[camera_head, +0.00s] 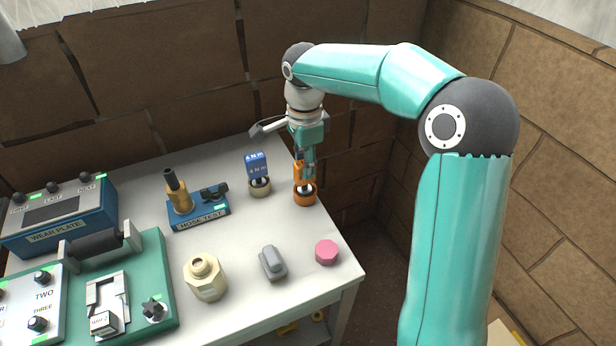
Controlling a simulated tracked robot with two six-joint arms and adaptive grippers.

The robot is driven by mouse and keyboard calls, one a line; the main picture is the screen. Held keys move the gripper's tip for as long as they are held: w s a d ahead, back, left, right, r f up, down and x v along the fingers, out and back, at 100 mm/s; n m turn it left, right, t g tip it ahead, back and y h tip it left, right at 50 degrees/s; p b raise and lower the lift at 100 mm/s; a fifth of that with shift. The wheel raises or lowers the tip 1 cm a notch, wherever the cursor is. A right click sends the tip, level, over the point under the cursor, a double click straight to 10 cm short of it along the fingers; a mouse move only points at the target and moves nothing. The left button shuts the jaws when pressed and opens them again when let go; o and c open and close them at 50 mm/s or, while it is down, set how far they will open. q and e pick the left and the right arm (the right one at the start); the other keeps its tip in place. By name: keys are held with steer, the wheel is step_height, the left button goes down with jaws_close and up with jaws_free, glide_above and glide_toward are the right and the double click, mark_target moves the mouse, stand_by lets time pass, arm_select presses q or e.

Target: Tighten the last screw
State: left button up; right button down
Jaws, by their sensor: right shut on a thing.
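My right gripper (306,158) reaches down at the back right of the table and is shut on an orange tool (298,172). The tool stands in or just above an orange round holder (305,196); I cannot tell whether it touches the bottom. A blue tool marked "4 N m" (257,165) stands upright in a beige holder (260,188) to its left. Which screw is the last one is not clear. My left gripper is out of view.
A blue WEAR PLATE box (60,228) and a HOSE TEST stand (200,215) are on the left. A beige nut-shaped block (205,280), a grey piece (273,263) and a pink piece (326,252) lie near the front. Brick walls close the back and right.

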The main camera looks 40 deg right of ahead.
steer(key=shift+w+r+p, duration=0.1)
steer(key=shift+r+p, duration=2.45)
steer(key=shift+r, duration=0.65)
